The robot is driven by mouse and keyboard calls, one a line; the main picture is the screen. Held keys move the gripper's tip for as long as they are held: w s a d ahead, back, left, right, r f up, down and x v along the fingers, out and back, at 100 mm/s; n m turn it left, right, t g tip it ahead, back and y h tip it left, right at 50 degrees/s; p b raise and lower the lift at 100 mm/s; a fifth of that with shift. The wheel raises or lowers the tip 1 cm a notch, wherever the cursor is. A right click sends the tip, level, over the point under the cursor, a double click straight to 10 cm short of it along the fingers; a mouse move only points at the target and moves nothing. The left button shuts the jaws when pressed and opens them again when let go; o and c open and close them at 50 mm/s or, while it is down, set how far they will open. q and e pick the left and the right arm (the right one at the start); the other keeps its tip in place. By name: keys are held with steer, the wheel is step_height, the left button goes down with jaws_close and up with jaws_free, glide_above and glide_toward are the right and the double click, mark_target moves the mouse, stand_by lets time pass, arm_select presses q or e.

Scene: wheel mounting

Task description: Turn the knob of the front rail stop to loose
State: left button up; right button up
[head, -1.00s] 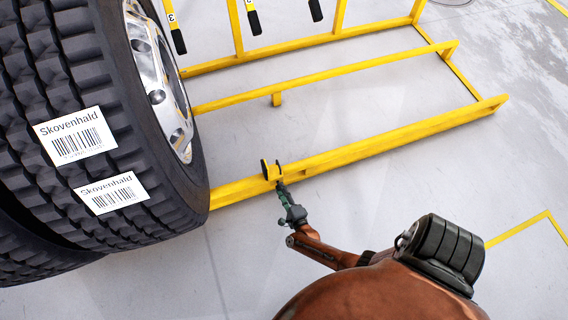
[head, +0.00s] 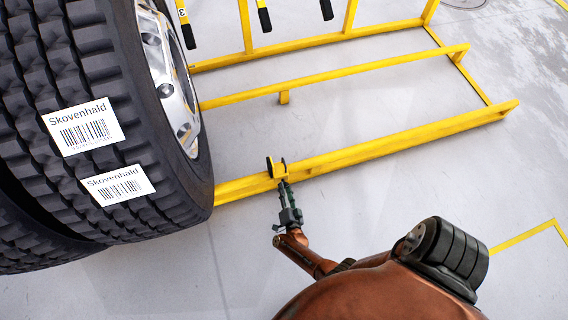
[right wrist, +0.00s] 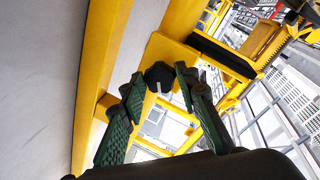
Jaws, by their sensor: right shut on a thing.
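The front rail stop (head: 276,167) is a small yellow bracket with black faces on the front yellow rail, just right of the tires. Its black knob (right wrist: 158,76) shows in the right wrist view, on the stop's yellow body. My right gripper (head: 286,190) reaches the stop from the near side. In the right wrist view its green fingers (right wrist: 158,86) stand on both sides of the knob and are shut on it. The fingertips hide the knob in the head view, so its setting cannot be read. My left gripper is not in view.
Large black tires (head: 110,130) with white Skovenhald labels stand on the left, close to the stop. The yellow rack's front rail (head: 400,143) and middle rail (head: 350,72) run to the right with nothing on them. The grey floor (head: 180,275) in front is clear.

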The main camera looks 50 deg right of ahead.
arm_select(q)
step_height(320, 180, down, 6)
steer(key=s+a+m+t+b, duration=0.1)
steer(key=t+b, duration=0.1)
steer(key=b, duration=0.3)
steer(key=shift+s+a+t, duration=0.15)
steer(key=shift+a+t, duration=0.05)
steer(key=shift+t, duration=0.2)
arm_select(e)
steer(key=shift+f+n+h, duration=0.2)
steer(key=shift+n+h, duration=0.55)
steer(key=shift+n, duration=1.65)
steer(key=shift+f+n+h, duration=0.15)
steer(key=shift+n+h, duration=0.6)
steer(key=shift+n, duration=1.65)
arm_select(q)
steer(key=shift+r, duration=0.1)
arm_select(e)
steer(key=o, duration=1.2)
steer(key=shift+c, duration=0.2)
steer(key=shift+a, duration=0.1)
